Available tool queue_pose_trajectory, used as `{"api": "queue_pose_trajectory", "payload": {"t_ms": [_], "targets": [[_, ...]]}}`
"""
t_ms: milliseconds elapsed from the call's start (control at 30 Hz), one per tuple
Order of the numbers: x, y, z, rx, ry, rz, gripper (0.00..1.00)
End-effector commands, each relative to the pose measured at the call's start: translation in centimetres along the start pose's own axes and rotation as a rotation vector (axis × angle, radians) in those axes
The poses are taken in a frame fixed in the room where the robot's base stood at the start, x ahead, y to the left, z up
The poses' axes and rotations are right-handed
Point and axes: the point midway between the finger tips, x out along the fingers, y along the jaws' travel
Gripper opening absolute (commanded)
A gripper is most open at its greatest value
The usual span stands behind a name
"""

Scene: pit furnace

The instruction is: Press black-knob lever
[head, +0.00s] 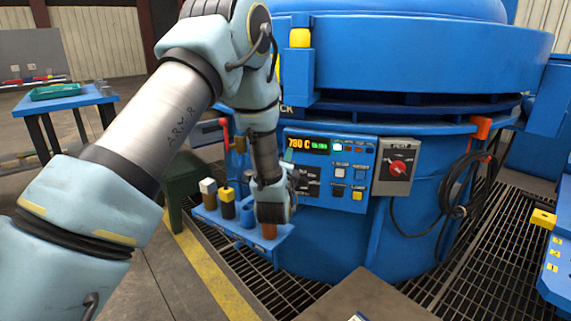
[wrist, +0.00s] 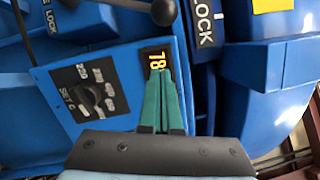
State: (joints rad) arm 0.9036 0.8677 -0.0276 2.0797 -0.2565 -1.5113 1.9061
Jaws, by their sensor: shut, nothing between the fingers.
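In the wrist view a lever with a round black knob (wrist: 163,11) shows at the top edge; its dark rod runs left out of the frame. My gripper (wrist: 164,75) has its green fingers together and empty. They point up the picture in front of the lit display (wrist: 157,62), with the knob beyond the fingertips and apart from them. In the head view my gripper's green fingers (head: 288,155) show only in part, beside the blue control panel (head: 345,188). The black-knob lever cannot be made out in the head view, where my arm covers that area.
A black SET C dial (wrist: 95,98) sits left of my fingers. A LOCK label (wrist: 206,25) is at upper right. In the head view a red-topped lever (head: 224,130) stands left of my wrist, above a blue rack (head: 270,243). A red switch (head: 396,168) is on the right.

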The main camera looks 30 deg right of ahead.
Motion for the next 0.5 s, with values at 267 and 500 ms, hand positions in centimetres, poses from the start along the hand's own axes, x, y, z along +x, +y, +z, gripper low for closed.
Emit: {"api": "queue_pose_trajectory", "payload": {"t_ms": [267,500], "targets": [[3.5,0.0,2.2,0.001,-0.003,0.002,0.0],[3.8,0.0,3.8,0.001,-0.001,0.001,0.0]]}}
